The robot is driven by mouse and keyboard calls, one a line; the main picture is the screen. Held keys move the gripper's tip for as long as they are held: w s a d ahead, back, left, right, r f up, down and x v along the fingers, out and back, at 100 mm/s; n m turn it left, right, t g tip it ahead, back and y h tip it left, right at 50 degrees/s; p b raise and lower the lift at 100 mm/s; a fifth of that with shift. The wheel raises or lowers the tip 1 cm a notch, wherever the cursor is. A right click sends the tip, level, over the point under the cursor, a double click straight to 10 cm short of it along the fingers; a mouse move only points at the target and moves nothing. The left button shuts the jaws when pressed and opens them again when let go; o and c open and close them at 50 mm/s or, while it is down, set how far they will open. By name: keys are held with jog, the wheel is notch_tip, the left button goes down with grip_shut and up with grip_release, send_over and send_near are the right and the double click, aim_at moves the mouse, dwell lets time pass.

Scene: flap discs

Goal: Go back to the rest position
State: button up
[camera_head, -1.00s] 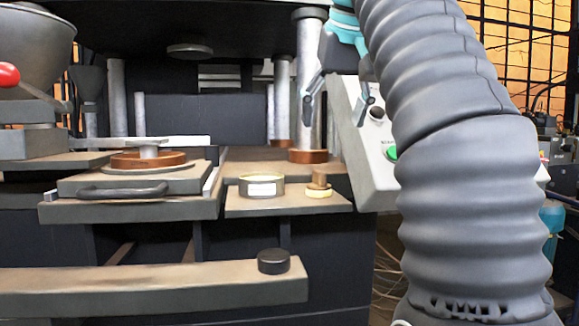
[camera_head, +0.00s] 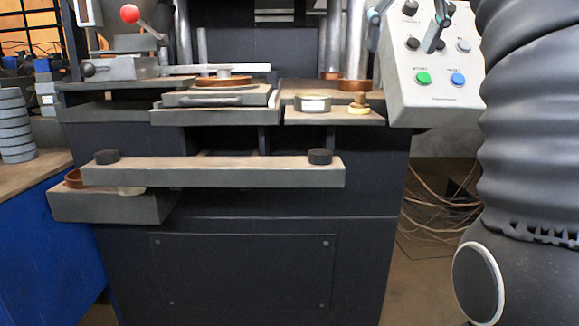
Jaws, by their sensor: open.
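My gripper (camera_head: 402,42) shows only in part at the upper right of the head view. Its two dark fingers point down in front of the control panel (camera_head: 446,92), spread apart with nothing between them. The rest of the gripper is cut off by the top edge. My grey sleeved arm stands along the right side of the picture.
The dark press (camera_head: 270,265) fills the middle, with a handled tray plate (camera_head: 172,101), a round tin (camera_head: 313,104) and a small brass piece (camera_head: 359,103) on its ledges. A grey bar (camera_head: 215,174) juts in front. A blue bench (camera_head: 50,245) with stacked discs (camera_head: 15,125) stands left. Cables lie on the floor at right.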

jog(key=s+f, duration=0.5)
jog(key=f, duration=1)
jog(key=s+f, duration=0.6)
jog(key=f, duration=0.9)
jog(key=s+f+g, duration=0.1)
jog(key=s+f, duration=0.4)
jog(key=f, duration=1)
jog(key=shift+s+f, duration=0.25)
jog(key=shift+f, duration=0.05)
jog(key=shift+a, duration=0.1)
